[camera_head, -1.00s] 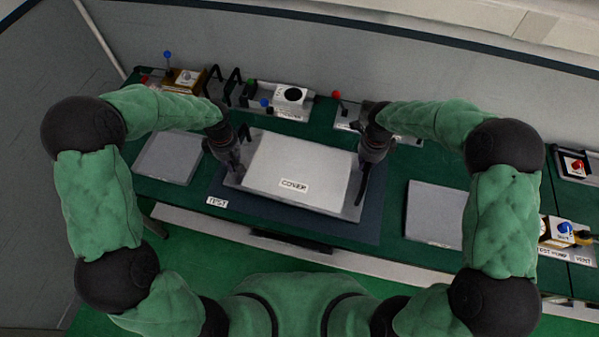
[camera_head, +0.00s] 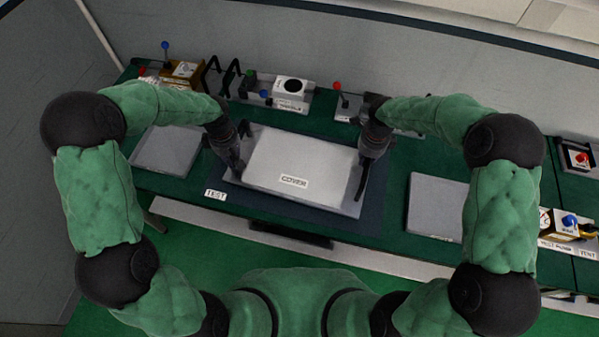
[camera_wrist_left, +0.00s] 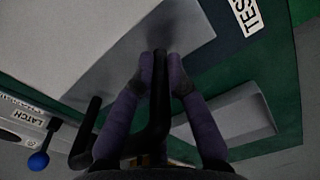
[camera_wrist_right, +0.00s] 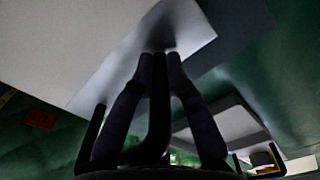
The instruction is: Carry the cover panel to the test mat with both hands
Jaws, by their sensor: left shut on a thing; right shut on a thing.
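The cover panel (camera_head: 305,170) is a pale grey plate with a raised middle and a COVER label, over the dark blue test mat (camera_head: 376,190). The mat's TEST label (camera_head: 215,195) shows at its left. My left gripper (camera_head: 237,170) is shut on the black handle at the panel's left end; the handle between the fingers shows in the left wrist view (camera_wrist_left: 160,75). My right gripper (camera_head: 362,175) is shut on the handle at the right end, also seen in the right wrist view (camera_wrist_right: 160,75). Whether the panel touches the mat cannot be told.
Grey plates lie left (camera_head: 167,150) and right (camera_head: 437,207) of the mat on the green bench. Along the back stand a blue-knobbed lever unit (camera_head: 180,72), a unit with a black dial (camera_head: 290,88) and a red-knobbed lever (camera_head: 338,88). A grey wall rises behind.

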